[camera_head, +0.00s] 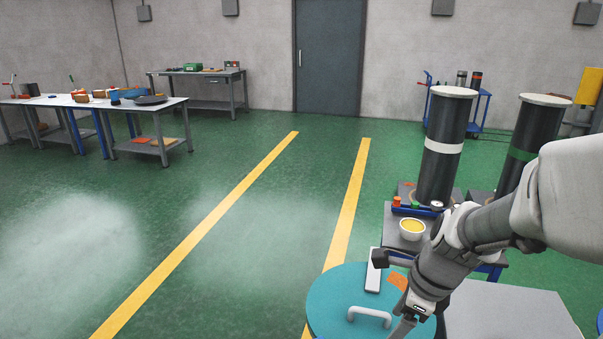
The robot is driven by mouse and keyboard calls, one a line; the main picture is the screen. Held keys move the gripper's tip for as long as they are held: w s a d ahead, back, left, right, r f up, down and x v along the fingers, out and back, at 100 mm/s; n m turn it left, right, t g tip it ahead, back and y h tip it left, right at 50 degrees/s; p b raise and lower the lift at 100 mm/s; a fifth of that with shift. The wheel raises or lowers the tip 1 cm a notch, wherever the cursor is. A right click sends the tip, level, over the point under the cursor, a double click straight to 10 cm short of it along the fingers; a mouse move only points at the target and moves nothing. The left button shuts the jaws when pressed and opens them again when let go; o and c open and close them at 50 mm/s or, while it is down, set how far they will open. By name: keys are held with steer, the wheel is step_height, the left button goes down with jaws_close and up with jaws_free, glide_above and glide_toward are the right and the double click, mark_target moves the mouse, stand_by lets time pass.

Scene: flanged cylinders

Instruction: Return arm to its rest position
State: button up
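My arm comes in from the right edge and reaches down and left. My gripper (405,325) is at the bottom of the picture, over the right part of a round teal lid (335,300). One finger shows; the rest is cut off or hidden, so I cannot tell whether it is open or shut. The lid has a pale grey handle (369,316) left of my gripper. I cannot tell whether the gripper touches the lid. Two tall dark flanged cylinders stand behind my arm: one with a white band (443,145), one with a green band (527,140) partly hidden by my arm.
A white bowl with yellow contents (412,229) sits on the cylinders' bench (397,248). A grey flat surface (515,315) lies right of the lid. A blue cart (483,110) and workbenches (165,104) stand farther back. The green floor between the yellow lines is clear.

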steer(key=s+a+r+n+t+h, duration=0.1)
steer(key=s+r+n, duration=0.4)
steer(key=n, duration=0.6)
steer(key=s+a+r+n+t+h, duration=0.1)
steer(key=s+r+n, duration=0.4)
steer(key=n, duration=0.7)
step_height(320, 180, up, 3)
steer(key=shift+s+a+f+t, duration=0.15)
steer(key=shift+a+t, duration=0.35)
steer(key=shift+t, duration=0.3)
steer(key=shift+d, duration=0.1)
